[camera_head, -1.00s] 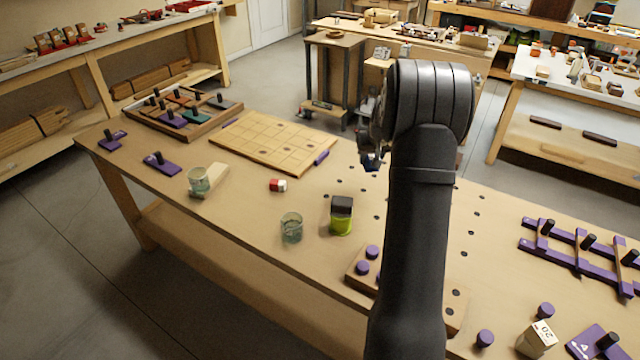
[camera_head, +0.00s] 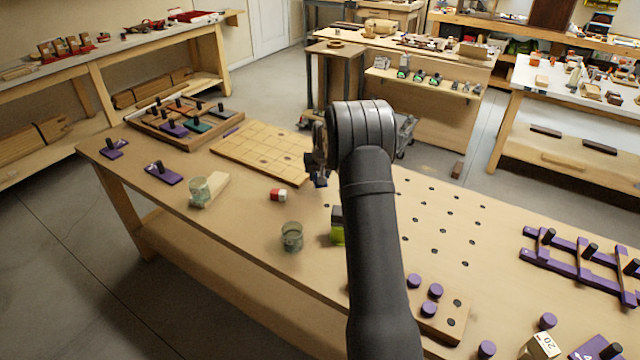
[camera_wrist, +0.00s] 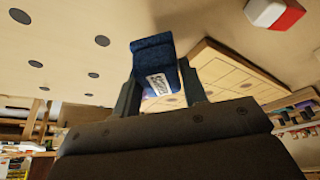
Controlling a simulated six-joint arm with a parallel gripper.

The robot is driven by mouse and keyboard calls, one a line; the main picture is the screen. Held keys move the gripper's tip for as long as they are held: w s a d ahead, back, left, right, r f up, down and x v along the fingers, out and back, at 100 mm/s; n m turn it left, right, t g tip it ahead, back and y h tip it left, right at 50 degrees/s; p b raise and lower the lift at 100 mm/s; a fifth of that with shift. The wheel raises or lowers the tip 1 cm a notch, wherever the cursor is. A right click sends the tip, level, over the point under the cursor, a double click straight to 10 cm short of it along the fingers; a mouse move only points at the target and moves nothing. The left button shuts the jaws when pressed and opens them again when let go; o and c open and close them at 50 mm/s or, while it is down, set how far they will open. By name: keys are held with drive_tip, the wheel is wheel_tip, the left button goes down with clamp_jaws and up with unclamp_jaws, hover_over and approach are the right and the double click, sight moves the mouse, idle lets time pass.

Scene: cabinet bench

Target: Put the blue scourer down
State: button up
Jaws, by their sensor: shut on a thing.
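The blue scourer (camera_wrist: 152,52) is a dark blue block with a white label. In the wrist view it sits between the two fingers of my gripper (camera_wrist: 160,88), which is shut on it. In the head view my gripper (camera_head: 318,180) is over the bench near the right end of the pale grid board, with the dark scourer partly hidden at its tip. I cannot tell how far it is above the bench top.
The grid board (camera_head: 258,152) lies left of my gripper. A red and white block (camera_head: 278,195), a glass (camera_head: 292,237) and a green and black item (camera_head: 337,232) stand nearer the front edge.

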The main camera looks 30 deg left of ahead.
drive_tip(key=shift+f, duration=1.9)
drive_tip(key=shift+f, duration=0.1)
drive_tip(key=shift+f, duration=0.1)
drive_tip(key=o, duration=1)
drive_tip(key=v, duration=1.2)
drive_tip(key=shift+r, duration=0.2)
